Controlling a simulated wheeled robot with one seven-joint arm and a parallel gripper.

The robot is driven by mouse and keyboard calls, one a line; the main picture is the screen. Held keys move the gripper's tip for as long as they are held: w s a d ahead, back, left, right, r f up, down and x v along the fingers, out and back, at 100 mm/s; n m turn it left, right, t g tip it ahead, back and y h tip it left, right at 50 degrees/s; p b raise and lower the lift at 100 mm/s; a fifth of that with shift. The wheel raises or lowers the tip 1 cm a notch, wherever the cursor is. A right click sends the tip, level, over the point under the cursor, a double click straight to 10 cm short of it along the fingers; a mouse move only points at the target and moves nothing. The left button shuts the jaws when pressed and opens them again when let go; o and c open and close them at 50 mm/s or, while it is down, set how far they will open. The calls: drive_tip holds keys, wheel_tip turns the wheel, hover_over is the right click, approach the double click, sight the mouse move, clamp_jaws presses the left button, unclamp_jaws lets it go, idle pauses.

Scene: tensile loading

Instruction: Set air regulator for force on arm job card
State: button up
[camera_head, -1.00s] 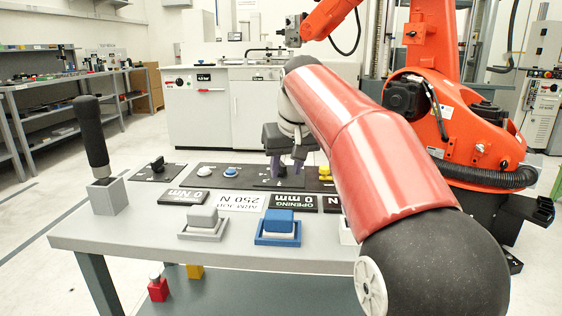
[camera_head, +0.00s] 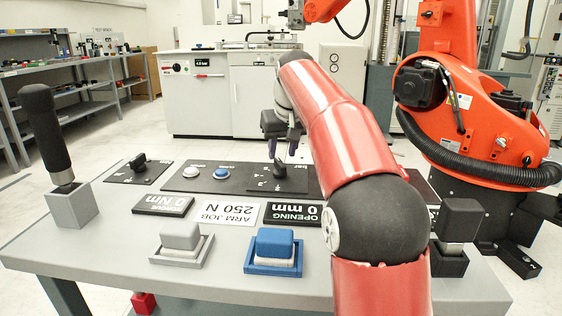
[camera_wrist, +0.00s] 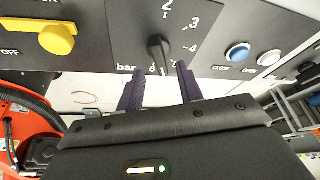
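The air regulator is a black knob (camera_head: 278,172) on the dark panel behind the cards. In the wrist view the knob (camera_wrist: 158,50) sits by a scale with 2, 3, 4 and "bar"; its exact setting is unclear. My gripper (camera_head: 293,147) is open, with its purple fingers just behind the knob in the head view. In the wrist view the fingertips of my gripper (camera_wrist: 161,70) are spread at the knob's near end; touch cannot be told. The white arm job card (camera_head: 227,214) reads 250 N, upside down.
A black opening display (camera_head: 293,214) reads 0 mm. A joystick (camera_head: 48,135), a grey button (camera_head: 181,240) and a blue button (camera_head: 274,246) stand on the table. A yellow knob (camera_wrist: 58,38) is left of the regulator in the wrist view.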

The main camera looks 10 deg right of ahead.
sight(280, 162)
drive_tip(key=x, duration=0.4)
drive_tip(key=shift+b, duration=0.3)
